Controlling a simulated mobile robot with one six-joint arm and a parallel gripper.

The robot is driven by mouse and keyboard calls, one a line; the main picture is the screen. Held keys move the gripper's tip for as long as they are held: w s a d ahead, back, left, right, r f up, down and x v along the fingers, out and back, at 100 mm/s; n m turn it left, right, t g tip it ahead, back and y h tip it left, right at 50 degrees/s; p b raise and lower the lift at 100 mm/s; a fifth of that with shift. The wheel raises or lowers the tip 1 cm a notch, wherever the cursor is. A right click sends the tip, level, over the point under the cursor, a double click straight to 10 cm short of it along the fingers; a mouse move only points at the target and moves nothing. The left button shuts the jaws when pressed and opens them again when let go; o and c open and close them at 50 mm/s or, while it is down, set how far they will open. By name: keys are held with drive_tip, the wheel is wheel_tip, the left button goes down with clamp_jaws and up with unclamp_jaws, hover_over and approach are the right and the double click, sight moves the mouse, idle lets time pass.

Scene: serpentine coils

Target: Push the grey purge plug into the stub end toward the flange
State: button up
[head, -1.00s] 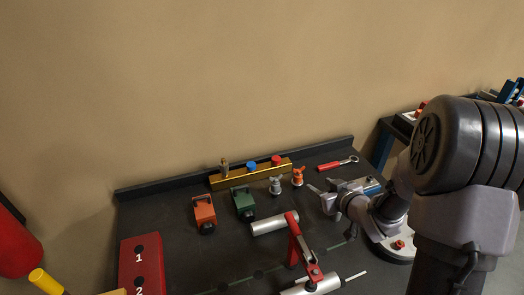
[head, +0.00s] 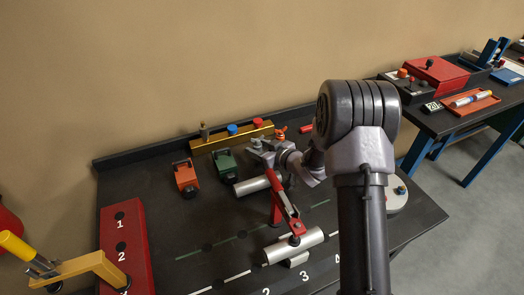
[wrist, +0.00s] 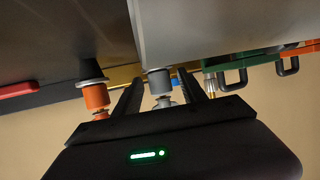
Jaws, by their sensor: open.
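The grey plug (wrist: 159,82) stands between the two fingers of my open gripper (wrist: 164,92) in the wrist view, with a gap on either side. In the head view my gripper (head: 258,151) is at the plug's place near the back of the bench and mostly hides it. An orange plug (wrist: 96,94) stands just outside one finger; it also shows in the head view (head: 280,133). A silver tube (head: 252,185) lies in front of the gripper. Another silver tube (head: 293,246) sits under a red clamp lever (head: 289,210). I cannot tell which is the stub, or make out the flange.
A brass bar (head: 225,140) with knobs stands behind the plugs. Orange (head: 185,177) and green (head: 223,163) blocks with handles stand to the left. A red numbered block (head: 126,245) is at the far left. My arm covers the bench's right part.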

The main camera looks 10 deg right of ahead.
clamp_jaws()
wheel_tip(320, 180, up, 9)
drive_tip(key=p, duration=0.6)
drive_tip(key=shift+r, duration=0.15)
